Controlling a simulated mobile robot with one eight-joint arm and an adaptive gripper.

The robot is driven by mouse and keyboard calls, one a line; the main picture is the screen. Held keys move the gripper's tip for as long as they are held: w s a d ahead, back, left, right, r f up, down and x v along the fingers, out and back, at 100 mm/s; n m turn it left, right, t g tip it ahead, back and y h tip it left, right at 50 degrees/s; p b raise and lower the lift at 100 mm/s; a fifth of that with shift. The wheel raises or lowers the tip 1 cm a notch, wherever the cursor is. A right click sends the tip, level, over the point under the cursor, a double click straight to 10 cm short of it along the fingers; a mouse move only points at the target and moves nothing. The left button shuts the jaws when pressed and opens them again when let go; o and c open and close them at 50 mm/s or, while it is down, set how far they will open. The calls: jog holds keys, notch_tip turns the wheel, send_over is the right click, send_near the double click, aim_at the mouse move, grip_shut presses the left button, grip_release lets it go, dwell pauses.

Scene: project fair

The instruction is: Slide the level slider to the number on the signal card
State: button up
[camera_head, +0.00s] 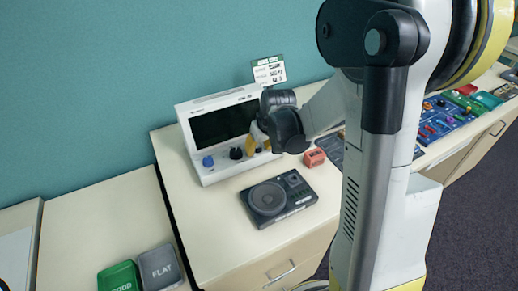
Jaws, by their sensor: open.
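A white instrument (220,134) with a dark screen stands on the cream counter. Blue and black knobs show along its lower front. A small green-edged card (268,70) stands behind it; its print is too small to read, and I cannot tell whether it is the signal card. I cannot make out the level slider; my arm hides the instrument's right side. My gripper (258,137) is at the right of the instrument's front, partly hidden by my dark wrist. It is open, and I cannot tell whether it touches anything.
A black device (278,198) with a round dial lies on the counter before the instrument. A small orange-red block (314,158) sits near my wrist. Green (119,278) and grey (160,268) labelled trays are at lower left. Colourful kits (440,118) lie at right.

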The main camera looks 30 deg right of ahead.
grip_shut()
jog(key=shift+w, duration=1.85)
grip_release()
jog(key=shift+r, duration=0.1)
